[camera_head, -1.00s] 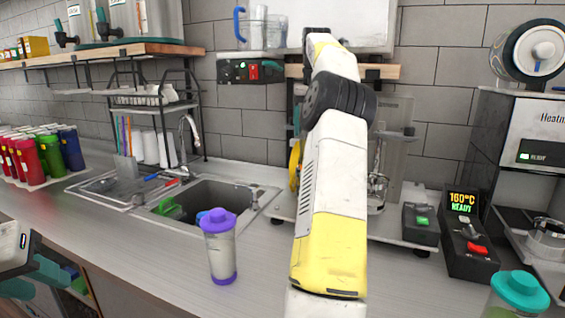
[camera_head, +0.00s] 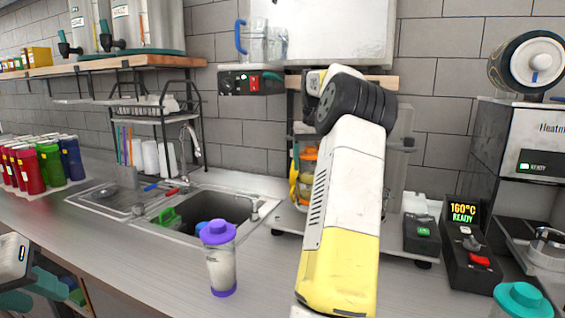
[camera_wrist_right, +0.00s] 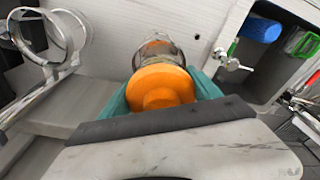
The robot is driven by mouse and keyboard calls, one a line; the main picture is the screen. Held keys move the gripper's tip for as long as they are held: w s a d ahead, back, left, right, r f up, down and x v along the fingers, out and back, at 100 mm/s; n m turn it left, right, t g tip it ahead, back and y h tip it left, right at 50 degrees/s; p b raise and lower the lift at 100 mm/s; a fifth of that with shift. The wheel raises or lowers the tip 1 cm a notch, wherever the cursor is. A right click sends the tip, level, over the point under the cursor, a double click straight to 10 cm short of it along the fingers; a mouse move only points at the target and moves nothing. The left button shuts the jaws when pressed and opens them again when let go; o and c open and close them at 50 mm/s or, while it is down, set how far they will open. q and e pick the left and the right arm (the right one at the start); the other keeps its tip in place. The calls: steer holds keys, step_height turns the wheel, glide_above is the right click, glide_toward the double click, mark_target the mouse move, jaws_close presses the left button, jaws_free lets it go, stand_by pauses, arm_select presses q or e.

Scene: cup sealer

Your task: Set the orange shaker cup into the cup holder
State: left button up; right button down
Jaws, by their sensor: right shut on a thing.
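The orange shaker cup (camera_head: 309,155) shows partly left of my right arm in the head view. In the right wrist view its orange lid (camera_wrist_right: 160,86) and clear body (camera_wrist_right: 160,48) sit between the teal fingers of my right gripper (camera_wrist_right: 163,98), which is shut on it. In the head view my arm hides most of that gripper. A metal ring (camera_wrist_right: 72,40), seemingly the cup holder, stands left of the cup in the wrist view, apart from it; my arm hides it in the head view. My left gripper (camera_head: 30,292) is at the lower left, fingers apart and empty.
A purple-lidded shaker (camera_head: 220,262) stands on the counter before the sink (camera_head: 225,205). A teal-lidded cup (camera_head: 522,300) is at the lower right. Control boxes (camera_head: 468,240) stand right of my arm. Several coloured cups (camera_head: 45,165) stand at left. The front counter is mostly clear.

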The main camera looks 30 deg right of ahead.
steer(key=shift+f, duration=0.1)
steer(key=shift+f, duration=0.1)
steer(key=shift+c, duration=0.6)
jaws_free()
steer(key=r, duration=0.7)
steer(key=s+r, duration=0.1)
steer(key=r, duration=0.3)
steer(key=shift+a+r, duration=0.25)
steer(key=shift+r, duration=0.05)
steer(key=shift+s+r, duration=0.15)
steer(key=shift+r, duration=0.2)
